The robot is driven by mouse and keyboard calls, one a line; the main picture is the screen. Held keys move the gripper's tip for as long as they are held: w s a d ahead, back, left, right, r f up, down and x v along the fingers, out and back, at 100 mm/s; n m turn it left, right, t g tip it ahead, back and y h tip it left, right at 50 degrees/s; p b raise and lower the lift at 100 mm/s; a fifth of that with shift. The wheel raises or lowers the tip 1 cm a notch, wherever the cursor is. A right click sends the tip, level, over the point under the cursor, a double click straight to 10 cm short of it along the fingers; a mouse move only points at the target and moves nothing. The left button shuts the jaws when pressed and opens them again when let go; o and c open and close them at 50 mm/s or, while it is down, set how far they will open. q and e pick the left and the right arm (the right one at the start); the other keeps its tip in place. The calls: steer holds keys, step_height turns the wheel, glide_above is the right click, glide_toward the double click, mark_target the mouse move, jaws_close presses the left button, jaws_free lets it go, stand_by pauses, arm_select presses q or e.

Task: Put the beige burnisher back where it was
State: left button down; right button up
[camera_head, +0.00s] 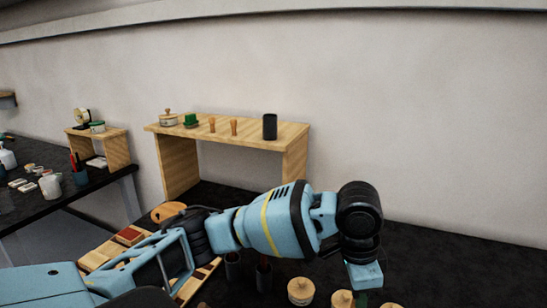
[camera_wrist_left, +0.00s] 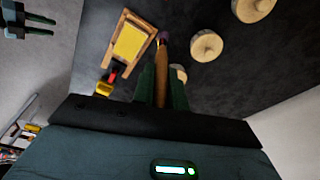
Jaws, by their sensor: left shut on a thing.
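My left gripper (camera_wrist_left: 160,88) is shut on a slim tool with a brown-beige wooden handle (camera_wrist_left: 161,75) and a dark purplish end, which looks like the burnisher. The tool stands up between the dark green fingers, over the dark worktop. A gripper with two parted prongs, seemingly my right one (camera_wrist_left: 40,25), shows at the top left of the left wrist view.
A wooden shelf (camera_head: 290,133) at the back carries a lidded pot, a green item, two wooden-handled pieces and a black cup (camera_head: 269,126). Round lidded pots (camera_head: 301,290) stand in front. A wood-framed yellow pad (camera_wrist_left: 130,42) and another round pot (camera_wrist_left: 206,46) lie near the tool.

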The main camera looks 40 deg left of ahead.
arm_select(q)
steer(key=w+a+f+n+y, duration=0.1)
steer(key=a+n, duration=0.4)
steer(key=n, duration=0.5)
steer(key=shift+w+a+f+t, duration=0.15)
steer(key=shift+w+f+t, duration=0.15)
steer(key=shift+w+f, duration=0.3)
